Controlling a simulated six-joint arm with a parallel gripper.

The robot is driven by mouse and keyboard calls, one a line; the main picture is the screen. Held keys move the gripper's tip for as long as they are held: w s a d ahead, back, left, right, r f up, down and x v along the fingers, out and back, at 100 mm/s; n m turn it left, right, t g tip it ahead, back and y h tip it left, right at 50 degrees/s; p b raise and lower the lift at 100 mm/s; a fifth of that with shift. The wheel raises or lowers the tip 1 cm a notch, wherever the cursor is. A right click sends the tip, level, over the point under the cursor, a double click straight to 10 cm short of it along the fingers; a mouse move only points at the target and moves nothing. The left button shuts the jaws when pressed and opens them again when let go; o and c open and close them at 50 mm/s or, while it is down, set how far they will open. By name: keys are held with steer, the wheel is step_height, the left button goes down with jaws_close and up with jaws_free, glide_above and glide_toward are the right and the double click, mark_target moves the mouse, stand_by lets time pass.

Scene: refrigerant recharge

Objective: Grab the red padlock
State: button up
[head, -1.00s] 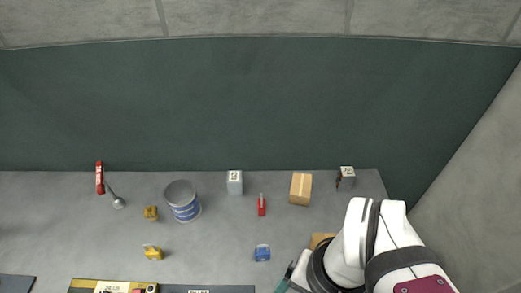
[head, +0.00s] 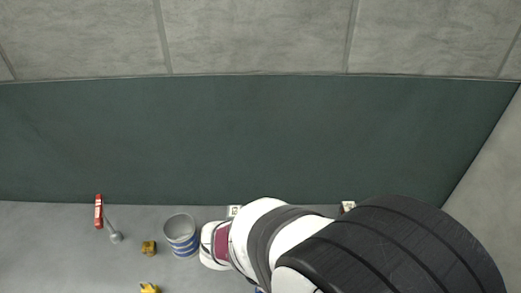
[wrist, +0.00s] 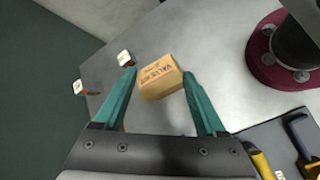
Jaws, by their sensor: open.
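I cannot make out the red padlock with certainty in the views of this moment. In the wrist view a small reddish thing (wrist: 91,93) lies beside a white block at the left; it is too small to tell what it is. My gripper (wrist: 159,74) is open, with its two teal fingers apart. A cardboard box (wrist: 161,80) shows between the fingers; I cannot tell how far beyond the tips it is. In the head view my arm covers the middle and right of the table, and my fingers are hidden.
A white block (wrist: 125,59) stands near the box, and another white block (wrist: 76,87) is further left. A yellow tool (wrist: 260,162) and a blue one (wrist: 299,133) are at lower right. The head view shows a bucket (head: 180,239), a brass fitting (head: 149,248) and a red-handled tool (head: 98,212).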

steer(key=w+a+f+n+t, duration=0.3)
steer(key=a+n, duration=0.2)
steer(key=n, duration=0.1)
steer(key=w+a+f+n+t+y, duration=0.1)
steer(key=w+a+f+n+t, duration=0.2)
steer(key=a+n, duration=0.3)
steer(key=w+a+f+n+t, duration=0.3)
steer(key=a+f+n+t, duration=0.1)
steer(key=a+n+t, duration=0.1)
steer(key=shift+w+a+f+n+y, duration=0.2)
steer(key=shift+a+f+n+y, duration=0.2)
steer(key=shift+n, duration=0.6)
steer(key=x, duration=0.9)
steer(key=shift+w+a+f, duration=0.15)
steer(key=shift+w+a, duration=0.05)
steer(key=x, duration=0.6)
steer(key=shift+d, duration=0.4)
jaws_close()
